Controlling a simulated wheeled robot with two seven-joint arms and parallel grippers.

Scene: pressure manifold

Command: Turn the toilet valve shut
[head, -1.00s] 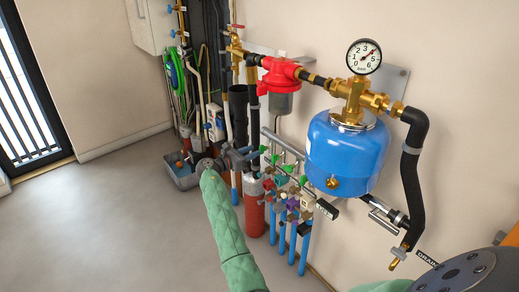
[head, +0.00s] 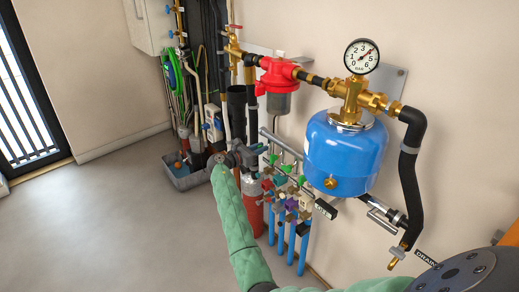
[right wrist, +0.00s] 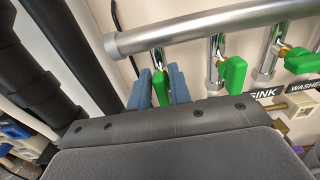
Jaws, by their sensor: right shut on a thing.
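A chrome manifold bar (right wrist: 210,28) carries a row of short valves with green handles. My right gripper (right wrist: 161,84) has its two blue-grey fingers on either side of the leftmost green handle (right wrist: 160,91) and is shut on it. That valve's label is not visible, so I cannot read whether it is the toilet valve. The valves to its right have a second green handle (right wrist: 232,76) and a third (right wrist: 301,60). In the head view, my right arm in its green sleeve reaches up to the left end of the manifold. My left gripper is not in view.
Labels SINK (right wrist: 263,93) and WASHER (right wrist: 305,87) sit right of the held valve. A blue tank (head: 345,152) and gauge (head: 361,56) are to the right. Black pipes (right wrist: 75,50) run close on the left. The floor at left is clear.

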